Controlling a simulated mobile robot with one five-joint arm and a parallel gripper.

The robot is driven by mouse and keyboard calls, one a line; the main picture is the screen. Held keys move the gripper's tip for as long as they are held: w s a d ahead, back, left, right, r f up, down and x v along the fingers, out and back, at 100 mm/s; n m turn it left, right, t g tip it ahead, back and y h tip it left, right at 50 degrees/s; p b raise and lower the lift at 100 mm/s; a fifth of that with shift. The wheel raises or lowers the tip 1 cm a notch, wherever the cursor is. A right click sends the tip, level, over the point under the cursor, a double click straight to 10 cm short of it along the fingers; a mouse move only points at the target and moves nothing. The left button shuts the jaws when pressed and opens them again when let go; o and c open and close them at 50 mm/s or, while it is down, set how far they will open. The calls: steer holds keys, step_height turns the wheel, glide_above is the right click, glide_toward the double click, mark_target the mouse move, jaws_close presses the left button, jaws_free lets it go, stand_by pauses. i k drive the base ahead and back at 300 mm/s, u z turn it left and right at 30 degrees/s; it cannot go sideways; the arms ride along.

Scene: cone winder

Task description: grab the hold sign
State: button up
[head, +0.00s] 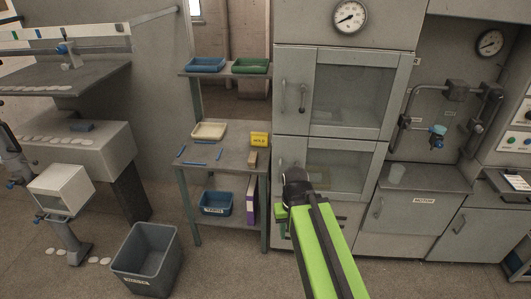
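A small yellow sign (259,139) with dark lettering too small to read for certain stands at the right end of the middle shelf of a grey rack; it looks like the hold sign. My green arm reaches up from the bottom of the head view and ends in a dark rounded part (296,187). This end appears lower and to the right of the sign, apart from it in the picture. No fingers can be made out, so I cannot tell whether my gripper is open or shut. The sign is unobstructed.
The middle shelf (226,163) also holds a cream tray (209,131), blue strips and a small brown block (252,158). Blue (205,65) and green (251,66) trays sit above, a blue bin (217,203) below. A grey bin (146,259) stands on the floor; glass-door cabinets (346,90) adjoin right.

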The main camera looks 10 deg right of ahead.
mark_target(258, 138)
steer(key=i, duration=1.9)
steer(key=u, duration=1.3)
steer(key=i, duration=0.85)
steer(key=u, duration=0.5)
